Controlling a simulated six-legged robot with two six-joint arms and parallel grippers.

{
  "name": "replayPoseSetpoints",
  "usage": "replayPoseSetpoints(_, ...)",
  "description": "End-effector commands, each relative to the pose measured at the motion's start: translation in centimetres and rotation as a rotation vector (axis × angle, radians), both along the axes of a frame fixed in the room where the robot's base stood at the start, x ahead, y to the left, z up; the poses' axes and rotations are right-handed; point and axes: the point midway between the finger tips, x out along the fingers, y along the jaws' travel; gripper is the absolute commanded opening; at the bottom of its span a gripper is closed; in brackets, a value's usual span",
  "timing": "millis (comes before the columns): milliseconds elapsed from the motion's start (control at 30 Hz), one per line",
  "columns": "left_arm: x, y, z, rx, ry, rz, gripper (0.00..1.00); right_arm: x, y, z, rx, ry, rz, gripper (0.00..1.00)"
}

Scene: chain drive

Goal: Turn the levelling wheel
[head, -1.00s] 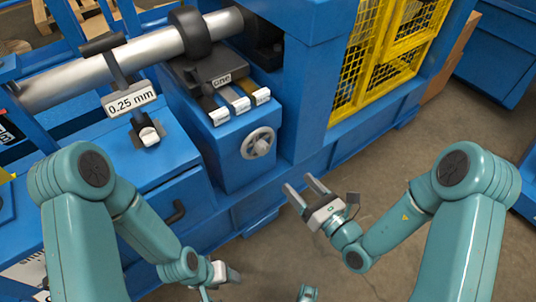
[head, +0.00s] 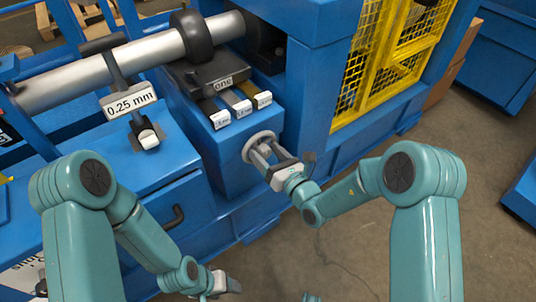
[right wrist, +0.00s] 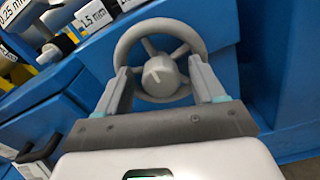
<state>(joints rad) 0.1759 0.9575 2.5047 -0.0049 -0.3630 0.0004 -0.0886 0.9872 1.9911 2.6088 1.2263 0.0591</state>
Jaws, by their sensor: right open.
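The levelling wheel is a grey spoked handwheel on the front of a blue machine block; in the head view its rim (head: 259,138) shows past my right gripper (head: 262,158). In the right wrist view the wheel (right wrist: 160,70) faces the camera with its hub and pale pointer mark. My right gripper also shows there (right wrist: 160,85), open, its two fingers apart on either side of the hub, at the lower rim. I cannot tell whether they touch the wheel. My left gripper (head: 228,284) is low in the head view, away from the wheel; its jaws are unclear.
Labelled tabs (head: 243,108) sit above the wheel on the block. A 0.25 mm tag (head: 130,101) hangs by a silver roller (head: 130,62). A yellow mesh guard (head: 395,50) stands to the right.

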Motion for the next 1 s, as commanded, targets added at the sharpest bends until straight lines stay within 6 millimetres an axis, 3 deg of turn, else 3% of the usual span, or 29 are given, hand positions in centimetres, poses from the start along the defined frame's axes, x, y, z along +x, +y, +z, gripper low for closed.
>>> replayPoseSetpoints(67, 0.0, 0.0, 0.0, 0.000, 0.000, 0.000, 0.62, 0.0, 0.0, 0.0, 0.000, 0.000, 0.000, 0.69)
replayPoseSetpoints(233, 0.0, 0.0, 0.0, 0.000, 0.000, 0.000, 0.62, 0.0, 0.0, 0.0, 0.000, 0.000, 0.000, 0.17)
replayPoseSetpoints(267, 0.0, 0.0, 0.0, 0.000, 0.000, 0.000, 0.62, 0.0, 0.0, 0.0, 0.000, 0.000, 0.000, 0.12)
replayPoseSetpoints(667, 0.0, 0.0, 0.6, 0.000, 0.000, 0.000, 0.62, 0.0, 0.0, 0.2, 0.044, 0.030, 0.001, 0.13)
replayPoseSetpoints(1000, 0.0, 0.0, 2.8, 0.000, 0.000, 0.000, 0.62, 0.1, -0.1, 0.4, 0.244, 0.176, 0.000, 0.13)
